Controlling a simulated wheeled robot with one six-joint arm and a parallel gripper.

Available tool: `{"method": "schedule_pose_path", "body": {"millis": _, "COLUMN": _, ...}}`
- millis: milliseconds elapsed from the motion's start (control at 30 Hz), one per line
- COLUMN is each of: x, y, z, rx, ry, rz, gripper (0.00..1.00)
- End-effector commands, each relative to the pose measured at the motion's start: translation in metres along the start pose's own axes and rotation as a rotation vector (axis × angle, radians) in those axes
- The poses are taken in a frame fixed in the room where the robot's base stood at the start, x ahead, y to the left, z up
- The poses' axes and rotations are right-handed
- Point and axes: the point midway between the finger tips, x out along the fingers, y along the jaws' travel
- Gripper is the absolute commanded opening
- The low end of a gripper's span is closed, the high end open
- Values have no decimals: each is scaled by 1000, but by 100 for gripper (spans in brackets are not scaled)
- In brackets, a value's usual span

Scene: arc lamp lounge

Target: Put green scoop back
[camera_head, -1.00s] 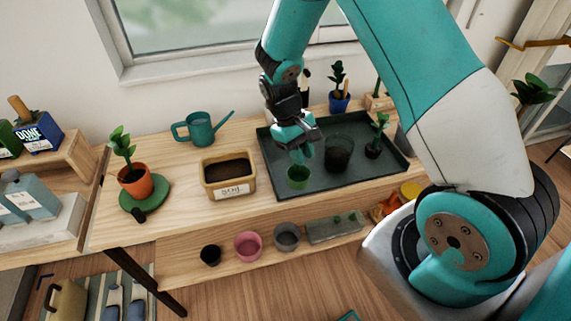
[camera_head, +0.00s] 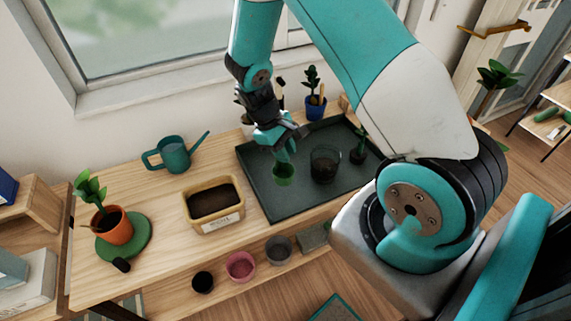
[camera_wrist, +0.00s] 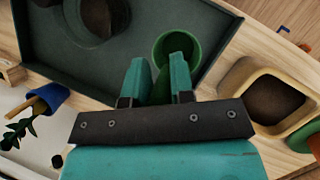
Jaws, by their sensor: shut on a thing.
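My gripper (camera_head: 284,150) is shut on the green scoop (camera_head: 282,175) and points down over the left part of the dark tray (camera_head: 268,206). The scoop's round cup hangs below the fingers. In the wrist view the scoop (camera_wrist: 187,46) shows its open cup just beyond my fingertips (camera_wrist: 160,76), near the tray's rim. The fingers hide its handle. I cannot tell whether the scoop touches the tray.
A dark glass pot (camera_head: 325,168) stands in the tray right of the scoop. The soil tub (camera_head: 216,223), teal watering can (camera_head: 175,157) and orange potted plant (camera_head: 113,228) stand to the left. Small pots (camera_head: 240,266) line the lower shelf. Bare wood lies around the tub.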

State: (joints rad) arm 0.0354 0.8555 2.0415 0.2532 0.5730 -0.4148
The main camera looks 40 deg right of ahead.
Motion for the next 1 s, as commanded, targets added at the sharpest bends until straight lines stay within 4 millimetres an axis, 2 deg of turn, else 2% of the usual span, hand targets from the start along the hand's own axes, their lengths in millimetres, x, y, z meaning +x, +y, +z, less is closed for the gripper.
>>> {"method": "schedule_pose_path", "body": {"millis": 100, "x": 17, "y": -1, "z": -6, "rx": 2, "ry": -3, "rz": -1, "gripper": 0}}
{"method": "schedule_pose_path", "body": {"millis": 267, "x": 30, "y": -2, "z": -11, "rx": 3, "ry": -2, "rz": -1, "gripper": 0}}
{"method": "schedule_pose_path", "body": {"millis": 500, "x": 58, "y": -5, "z": -22, "rx": 4, "ry": -1, "rz": -1, "gripper": 0}}
{"method": "schedule_pose_path", "body": {"millis": 900, "x": 65, "y": -5, "z": -25, "rx": 5, "ry": 0, "rz": -1, "gripper": 0}}
{"method": "schedule_pose_path", "body": {"millis": 933, "x": 64, "y": -5, "z": -25, "rx": 5, "ry": 1, "rz": -1, "gripper": 27}}
{"method": "schedule_pose_path", "body": {"millis": 1000, "x": 63, "y": -5, "z": -25, "rx": 5, "ry": 1, "rz": -1, "gripper": 43}}
